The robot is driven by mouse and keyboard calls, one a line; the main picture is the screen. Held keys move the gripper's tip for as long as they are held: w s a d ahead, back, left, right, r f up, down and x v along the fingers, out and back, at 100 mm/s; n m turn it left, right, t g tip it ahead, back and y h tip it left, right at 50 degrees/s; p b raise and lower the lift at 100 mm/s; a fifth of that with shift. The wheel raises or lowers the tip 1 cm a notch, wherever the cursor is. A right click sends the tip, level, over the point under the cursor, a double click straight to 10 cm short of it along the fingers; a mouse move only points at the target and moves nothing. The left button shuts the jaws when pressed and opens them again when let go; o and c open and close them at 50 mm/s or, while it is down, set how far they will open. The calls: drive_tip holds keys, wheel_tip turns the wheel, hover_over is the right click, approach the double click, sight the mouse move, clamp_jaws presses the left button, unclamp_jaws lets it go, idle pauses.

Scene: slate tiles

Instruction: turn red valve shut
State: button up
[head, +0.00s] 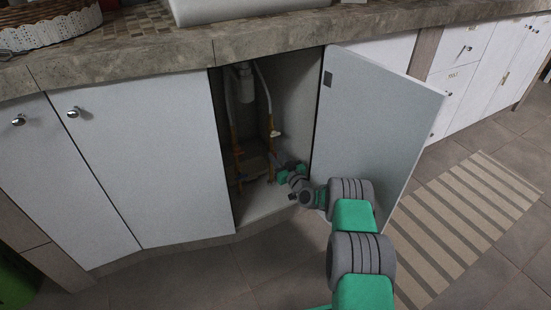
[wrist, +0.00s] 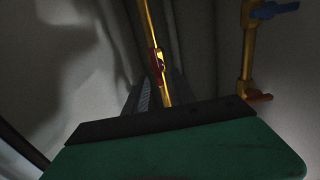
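In the wrist view, a red valve handle (wrist: 156,62) sits on a yellow brass pipe (wrist: 146,18) near the picture's middle. The handle looks roughly in line with the pipe. A grey ridged part of my gripper (wrist: 150,95) shows just below it, beside the pipe. Whether it touches the handle is unclear. In the head view, my gripper (head: 274,161) reaches into the dark open cabinet near the pipes. It is too small and dark there to tell the finger gap. The red handle is not clear in the head view.
A second brass pipe (wrist: 247,50) at right carries a blue handle (wrist: 275,9) and a red piece (wrist: 260,98) low down. The open cabinet door (head: 375,125) stands close to my arm. The counter (head: 150,50) overhangs the opening. A striped rug (head: 465,215) lies at right.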

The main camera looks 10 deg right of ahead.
drive_tip(key=shift+x, duration=0.85)
drive_tip(key=shift+c, duration=0.3)
clamp_jaws()
